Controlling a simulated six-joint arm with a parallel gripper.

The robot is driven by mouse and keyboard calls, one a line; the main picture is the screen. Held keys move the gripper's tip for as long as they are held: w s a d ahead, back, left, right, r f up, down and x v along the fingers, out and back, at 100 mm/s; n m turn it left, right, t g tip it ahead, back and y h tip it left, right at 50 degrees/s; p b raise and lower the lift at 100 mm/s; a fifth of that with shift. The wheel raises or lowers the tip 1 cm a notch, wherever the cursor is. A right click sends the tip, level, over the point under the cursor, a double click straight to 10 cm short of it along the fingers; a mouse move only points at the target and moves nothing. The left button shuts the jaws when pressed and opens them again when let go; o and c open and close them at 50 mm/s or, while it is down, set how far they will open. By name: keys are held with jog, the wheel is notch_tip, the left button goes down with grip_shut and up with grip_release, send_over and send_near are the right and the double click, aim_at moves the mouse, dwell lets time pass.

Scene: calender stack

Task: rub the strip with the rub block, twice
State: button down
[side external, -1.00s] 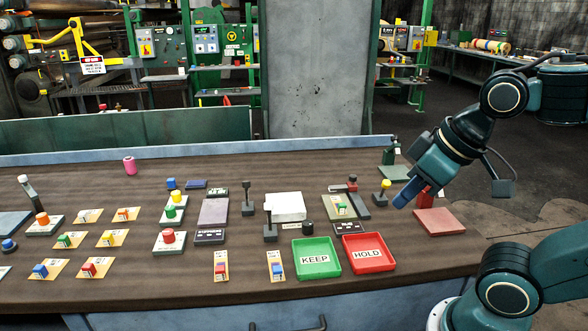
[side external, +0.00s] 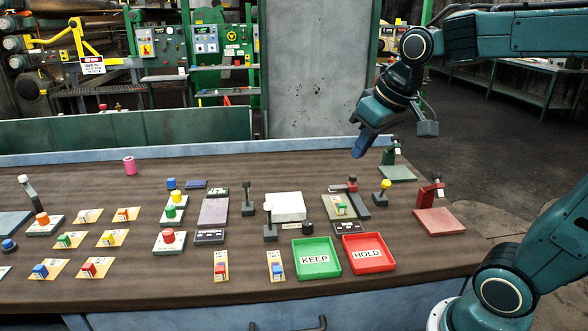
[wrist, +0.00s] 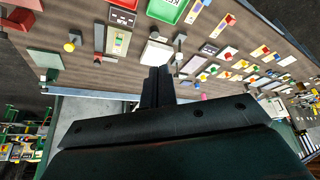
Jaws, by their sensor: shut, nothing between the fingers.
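My gripper (side external: 358,153) is shut and empty, raised above the back right of the table, apart from everything below it. Its closed fingers also show in the wrist view (wrist: 158,80). A grey-green plate (side external: 334,199) with a pale strip (side external: 345,210) along it and a small green piece lies right of the middle; the plate also shows in the wrist view (wrist: 117,43). Which piece is the rub block I cannot tell for sure. A white block (side external: 287,206) sits left of the plate, and a small dark round piece (side external: 307,228) is in front.
A green KEEP tray (side external: 316,273) and a red HOLD tray (side external: 368,266) stand at the front. A red lever device (side external: 428,194) on a red base (side external: 439,222) and a green one (side external: 390,156) stand at right. A yellow-knobbed post (side external: 383,189) stands nearby. Several buttons and switches fill the left.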

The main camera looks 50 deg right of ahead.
jog(key=w+d+f+m+g+h, duration=0.1)
jog(key=w+d+f+m, duration=0.15)
jog(key=w+d, duration=0.7)
jog(key=w+d+f+m, duration=0.1)
jog(key=w+d+f, duration=0.3)
jog(key=w+d, duration=0.55)
jog(key=s+d+f+g, duration=0.1)
jog(key=d+f, duration=0.6)
jog(key=d, duration=0.5)
jog(key=shift+s+m, duration=0.15)
jog(key=shift+m, duration=0.2)
jog(key=x, duration=0.9)
jog(key=shift+f, duration=0.35)
jog(key=shift+s+a, duration=0.45)
jog(key=shift+s, duration=0.35)
jog(key=shift+s+a, duration=0.5)
jog(key=shift+s, duration=0.3)
